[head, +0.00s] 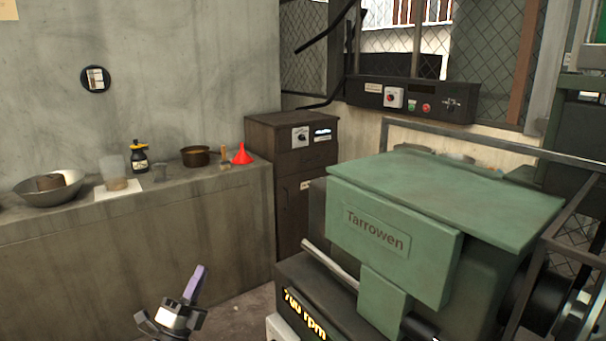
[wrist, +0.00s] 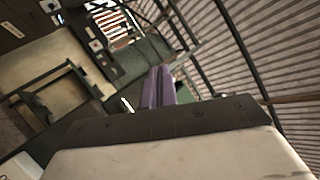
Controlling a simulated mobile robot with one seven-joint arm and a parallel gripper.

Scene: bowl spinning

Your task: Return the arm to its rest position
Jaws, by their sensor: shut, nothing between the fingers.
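My gripper (head: 197,270) is low in the head view, left of the green machine, with its purple fingers pointing up. The fingers are together with nothing between them. In the wrist view the purple fingers of my gripper (wrist: 158,72) lie side by side, pointing away from the camera. Nothing touches the fingers in either view. Most of my arm is out of the head view.
A green Tarrowen machine (head: 450,200) with a metal lever fills the right. A concrete counter (head: 130,245) at left carries a bowl (head: 62,192), a bottle (head: 139,160), a pan (head: 196,157) and a red funnel (head: 242,155). A dark cabinet (head: 290,160) stands between them.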

